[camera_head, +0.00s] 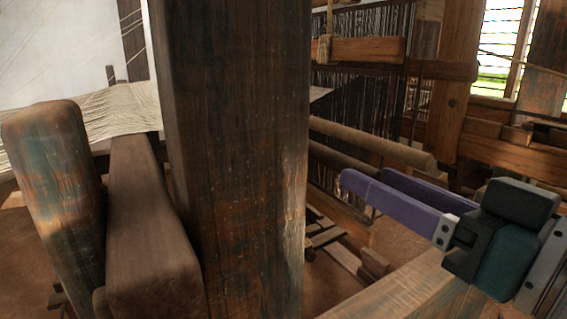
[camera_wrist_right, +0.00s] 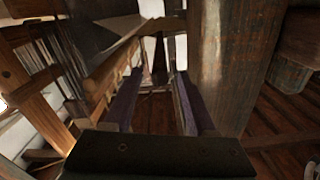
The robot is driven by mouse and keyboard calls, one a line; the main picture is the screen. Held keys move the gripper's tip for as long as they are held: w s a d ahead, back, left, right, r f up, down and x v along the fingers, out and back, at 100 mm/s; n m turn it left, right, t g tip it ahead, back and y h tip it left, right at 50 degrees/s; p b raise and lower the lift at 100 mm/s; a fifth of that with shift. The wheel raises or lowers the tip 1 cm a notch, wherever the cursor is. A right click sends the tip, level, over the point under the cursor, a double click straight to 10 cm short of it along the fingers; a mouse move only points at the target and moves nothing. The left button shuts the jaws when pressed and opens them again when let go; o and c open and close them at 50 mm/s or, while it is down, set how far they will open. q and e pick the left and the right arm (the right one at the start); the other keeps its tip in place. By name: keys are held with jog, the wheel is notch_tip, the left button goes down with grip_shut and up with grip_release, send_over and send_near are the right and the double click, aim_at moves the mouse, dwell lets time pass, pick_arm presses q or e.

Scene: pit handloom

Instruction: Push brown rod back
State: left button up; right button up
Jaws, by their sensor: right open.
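A round brown rod (camera_head: 375,143) runs from behind the dark post toward the right in the head view, below the dark warp threads. Its left end is hidden by the post. My right gripper (camera_head: 362,178) has two long purple fingers and points left, in front of and below the rod in the picture. The fingers are apart with nothing seen between them. The right wrist view also shows the open fingers (camera_wrist_right: 159,74), with a wooden beam (camera_wrist_right: 110,75) close beside the left one. Contact with the rod cannot be told. My left gripper is not in view.
A thick dark post (camera_head: 235,150) fills the middle of the head view, left of my right gripper. Wooden beams (camera_head: 150,225) and pale threads (camera_head: 125,108) lie to its left. A wooden beam (camera_head: 400,295) runs below the gripper. Loom frame timbers stand behind.

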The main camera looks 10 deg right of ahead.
aim_at(328, 157)
jog(key=x, duration=0.8)
jog(key=shift+w+a+f, duration=0.1)
jog(key=shift+w+a, duration=0.05)
jog(key=shift+w, duration=0.2)
jog(key=shift+c, duration=0.2)
grip_shut()
dwell(0.8)
